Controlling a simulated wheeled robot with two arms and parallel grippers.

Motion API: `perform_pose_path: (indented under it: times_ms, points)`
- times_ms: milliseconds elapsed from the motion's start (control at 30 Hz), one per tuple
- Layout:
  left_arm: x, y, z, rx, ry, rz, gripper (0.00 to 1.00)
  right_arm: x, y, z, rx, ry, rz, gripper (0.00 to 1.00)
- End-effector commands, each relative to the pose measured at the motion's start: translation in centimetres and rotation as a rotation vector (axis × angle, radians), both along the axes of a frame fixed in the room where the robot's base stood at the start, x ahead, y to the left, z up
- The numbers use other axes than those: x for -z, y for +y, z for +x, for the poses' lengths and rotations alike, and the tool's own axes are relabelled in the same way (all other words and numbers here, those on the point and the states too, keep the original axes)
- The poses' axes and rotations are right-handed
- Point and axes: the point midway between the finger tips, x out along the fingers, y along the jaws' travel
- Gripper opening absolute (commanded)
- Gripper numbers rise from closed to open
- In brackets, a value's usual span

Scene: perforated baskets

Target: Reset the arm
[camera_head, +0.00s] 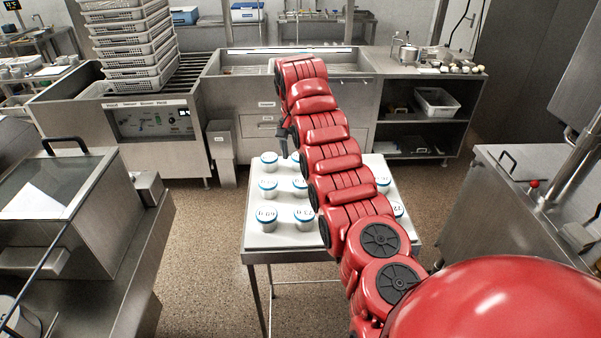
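My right arm is red and comes in from the bottom right, reaching up and forward over a small white-topped table (330,248). Its dark gripper (284,150) hangs at the arm's left side, above the back part of the table. It is small and partly hidden by the arm, so I cannot see whether its fingers are open or shut. White cups with blue-rimmed, labelled lids stand on the table, such as the front left cup (266,218) and the back cup (269,162). More cups show on the arm's right. My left gripper is not in view.
A tall stack of white perforated baskets (130,45) stands on the steel counter at the back left. Steel units (50,190) flank the table on the left and right. A white bin (436,102) sits on a shelf at the back right. Floor is clear left of the table.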

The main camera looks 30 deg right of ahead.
Motion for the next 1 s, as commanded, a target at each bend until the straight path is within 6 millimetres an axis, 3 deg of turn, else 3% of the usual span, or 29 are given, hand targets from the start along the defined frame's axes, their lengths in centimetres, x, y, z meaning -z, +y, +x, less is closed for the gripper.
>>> perform_pose_path:
  times_ms: [700,1000]
  points:
    - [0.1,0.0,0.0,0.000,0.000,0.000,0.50,-0.8,0.1,-0.1,0.001,0.002,0.001,1.00]
    - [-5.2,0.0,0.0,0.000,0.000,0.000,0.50,-6.1,0.1,-0.1,0.001,0.002,0.001,1.00]
